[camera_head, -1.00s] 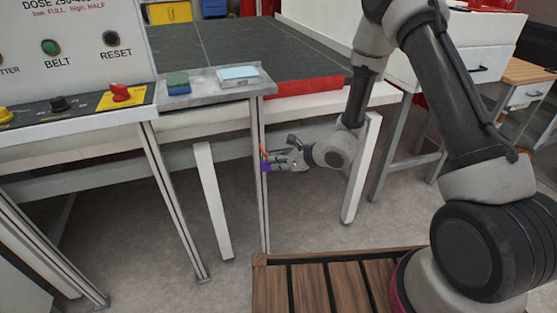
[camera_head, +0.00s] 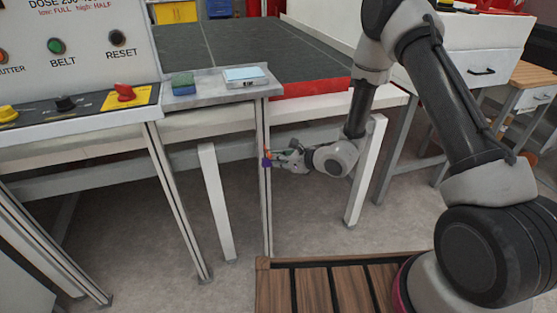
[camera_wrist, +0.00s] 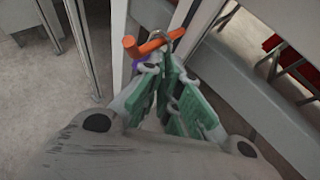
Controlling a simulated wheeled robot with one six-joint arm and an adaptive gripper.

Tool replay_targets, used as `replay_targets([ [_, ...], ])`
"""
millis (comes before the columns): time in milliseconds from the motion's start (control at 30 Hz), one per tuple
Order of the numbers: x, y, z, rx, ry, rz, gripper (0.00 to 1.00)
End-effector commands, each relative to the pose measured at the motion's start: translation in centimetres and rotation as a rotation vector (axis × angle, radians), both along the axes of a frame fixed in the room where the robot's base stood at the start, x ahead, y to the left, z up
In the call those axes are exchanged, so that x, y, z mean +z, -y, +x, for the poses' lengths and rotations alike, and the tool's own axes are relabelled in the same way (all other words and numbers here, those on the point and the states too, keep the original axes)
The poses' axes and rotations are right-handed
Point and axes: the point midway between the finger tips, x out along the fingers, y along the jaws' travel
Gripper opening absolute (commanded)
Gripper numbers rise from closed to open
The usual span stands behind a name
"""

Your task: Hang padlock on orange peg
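The orange peg (camera_wrist: 146,46) juts out by a light upright post, near the top middle of the wrist view. It is a small orange spot (camera_head: 267,149) at the table leg in the head view. My gripper (camera_wrist: 172,72), with green pads, points at the post; it also shows in the head view (camera_head: 279,158). Its fingers are closed around the padlock, mostly hidden between the pads. The padlock's grey shackle (camera_wrist: 179,35) shows beyond the fingertips, at the peg's right end. I cannot tell whether the peg passes through it. A purple piece (camera_wrist: 138,62) sits just below the peg.
The post (camera_head: 267,215) is a leg under the grey shelf (camera_head: 218,92), which holds a green-blue sponge (camera_head: 183,84) and a pale box (camera_head: 245,77). Another white leg (camera_head: 366,172) stands to the right of my wrist. The floor below is clear.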

Motion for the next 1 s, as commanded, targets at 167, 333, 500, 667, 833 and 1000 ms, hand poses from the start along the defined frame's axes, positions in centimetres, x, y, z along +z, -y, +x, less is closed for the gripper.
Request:
replay_targets([
  [167,1.0,-0.6,0.4,0.01,0.025,0.015,0.13],
  [333,0.9,-0.6,0.4,0.011,0.025,0.015,0.3],
  [500,0.9,-0.6,0.3,0.011,0.024,0.015,0.3],
  [667,0.8,-0.5,0.2,0.011,0.02,0.014,0.3],
  [833,0.6,-0.4,0.0,0.009,0.015,0.012,0.3],
  [1000,1.4,1.1,-1.0,0.006,0.014,0.011,0.3],
])
